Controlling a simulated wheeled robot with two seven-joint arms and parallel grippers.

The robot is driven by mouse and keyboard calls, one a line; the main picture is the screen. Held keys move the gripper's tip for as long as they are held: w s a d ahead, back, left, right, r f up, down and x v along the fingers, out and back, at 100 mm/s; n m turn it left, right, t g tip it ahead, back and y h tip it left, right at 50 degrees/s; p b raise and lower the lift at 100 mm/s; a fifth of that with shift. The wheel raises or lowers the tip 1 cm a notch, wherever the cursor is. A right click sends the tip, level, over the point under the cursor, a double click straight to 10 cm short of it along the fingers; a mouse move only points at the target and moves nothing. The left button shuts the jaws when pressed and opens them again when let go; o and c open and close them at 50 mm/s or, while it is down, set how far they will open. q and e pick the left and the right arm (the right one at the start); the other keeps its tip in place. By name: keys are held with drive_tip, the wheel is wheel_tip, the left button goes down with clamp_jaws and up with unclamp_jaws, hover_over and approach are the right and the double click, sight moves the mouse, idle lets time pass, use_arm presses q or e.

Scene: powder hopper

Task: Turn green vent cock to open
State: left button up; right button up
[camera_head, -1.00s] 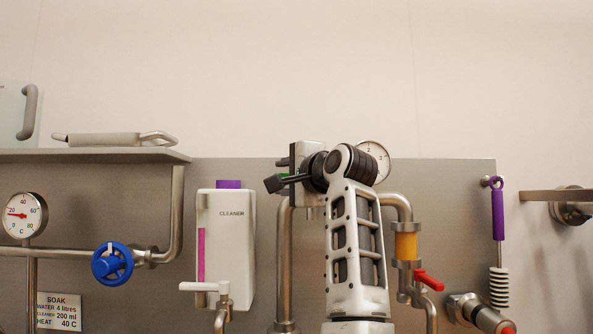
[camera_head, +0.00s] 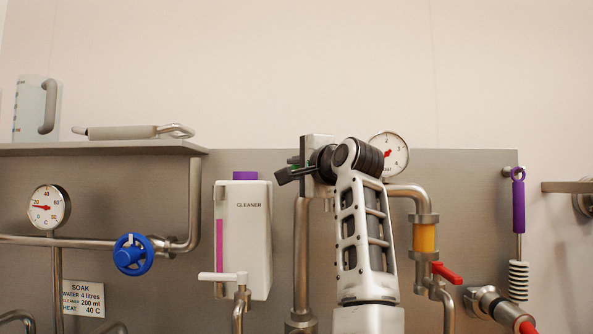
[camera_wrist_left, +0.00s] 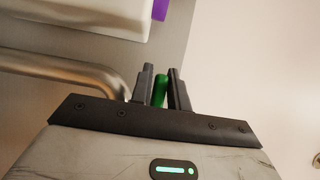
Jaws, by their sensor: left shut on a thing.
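The green vent cock's handle (camera_wrist_left: 159,92) shows as a short green bar between the two dark fingers of my left gripper (camera_wrist_left: 160,70) in the left wrist view. The fingers are shut on it, one on each side. My right gripper is not in view.
A white cleaner bottle (camera_head: 247,240) stands left of the gripper. A pressure gauge (camera_head: 389,154) is just right of my wrist. A red-handled valve (camera_head: 447,273) is lower right, a blue handwheel (camera_head: 132,254) lower left. A shelf (camera_head: 100,149) juts out at left. The wall above is clear.

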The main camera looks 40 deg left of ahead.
sight(295, 169)
use_arm(q)
drive_tip(key=shift+s+d, duration=0.45)
drive_tip(key=shift+d, duration=0.05)
drive_tip(key=shift+d+f+b, duration=0.1)
drive_tip(key=shift+b, duration=0.2)
drive_tip(key=shift+s+d+b, duration=0.3)
drive_tip(key=shift+s+d, duration=0.1)
drive_tip(key=shift+d, duration=0.3)
